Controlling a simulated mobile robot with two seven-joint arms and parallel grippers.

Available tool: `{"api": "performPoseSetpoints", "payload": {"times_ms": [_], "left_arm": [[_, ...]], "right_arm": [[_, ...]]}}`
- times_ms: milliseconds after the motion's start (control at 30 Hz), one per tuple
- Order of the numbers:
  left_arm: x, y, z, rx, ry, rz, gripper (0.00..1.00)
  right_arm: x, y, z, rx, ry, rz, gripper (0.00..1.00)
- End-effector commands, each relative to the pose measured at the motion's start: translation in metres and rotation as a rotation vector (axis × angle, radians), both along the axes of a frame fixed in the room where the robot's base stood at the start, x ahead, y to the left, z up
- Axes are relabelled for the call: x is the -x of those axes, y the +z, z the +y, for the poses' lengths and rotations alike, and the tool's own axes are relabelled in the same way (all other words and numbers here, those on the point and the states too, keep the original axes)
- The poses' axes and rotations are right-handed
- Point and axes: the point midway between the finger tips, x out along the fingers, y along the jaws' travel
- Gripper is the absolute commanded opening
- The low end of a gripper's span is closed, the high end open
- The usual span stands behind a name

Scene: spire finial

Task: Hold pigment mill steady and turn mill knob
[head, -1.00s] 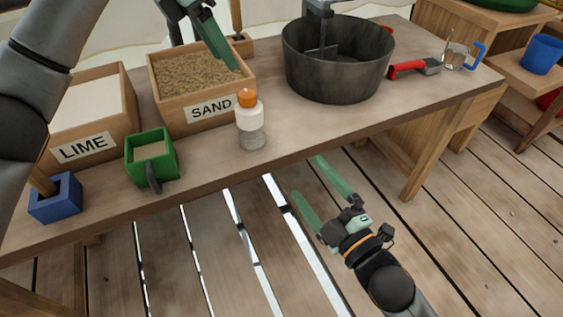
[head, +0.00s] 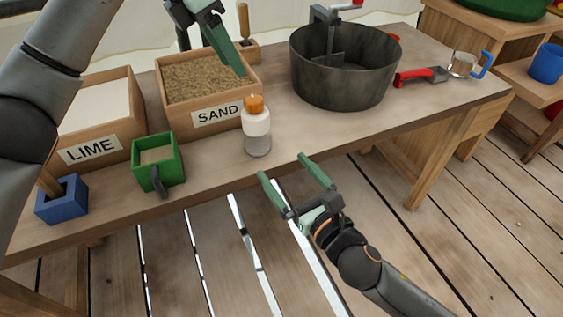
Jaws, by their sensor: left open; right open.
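The pigment mill (head: 256,122) stands upright near the front edge of the workbench. It has a white body, an orange mill knob (head: 254,103) on top and a greyish clear base. My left gripper (head: 214,58) is open above the sand box, up and left of the mill, touching neither mill nor knob. Part of it is cut off by the top of the view. My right gripper (head: 283,166) is open and empty just off the bench's front edge, below and right of the mill, its fingers pointing towards the bench.
A sand box (head: 228,110) stands behind the mill, a lime box (head: 115,145) further left. A green scoop box (head: 172,155) and a blue block holder (head: 75,208) are at the front left. A large dark tub (head: 340,85) and a red-handled tool (head: 412,78) are to the right.

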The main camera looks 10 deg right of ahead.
Motion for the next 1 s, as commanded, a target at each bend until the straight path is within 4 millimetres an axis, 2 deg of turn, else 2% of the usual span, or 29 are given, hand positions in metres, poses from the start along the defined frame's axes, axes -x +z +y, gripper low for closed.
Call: {"api": "performPoseSetpoints", "payload": {"times_ms": [167,600,800,1000], "left_arm": [[0.0,0.0,0.0,0.0,0.0,0.0,0.5],[0.0,0.0,0.0,0.0,0.0,0.0,0.5],[0.0,0.0,0.0,0.0,0.0,0.0,0.5],[0.0,0.0,0.0,0.0,0.0,0.0,0.5]], "right_arm": [[-0.018,0.001,0.008,0.007,-0.001,-0.006,1.0],[-0.091,0.001,0.043,0.003,0.001,-0.003,1.0],[-0.107,0.001,0.05,0.004,0.001,-0.003,1.0],[-0.112,0.001,0.052,0.004,0.0,-0.003,1.0]]}}
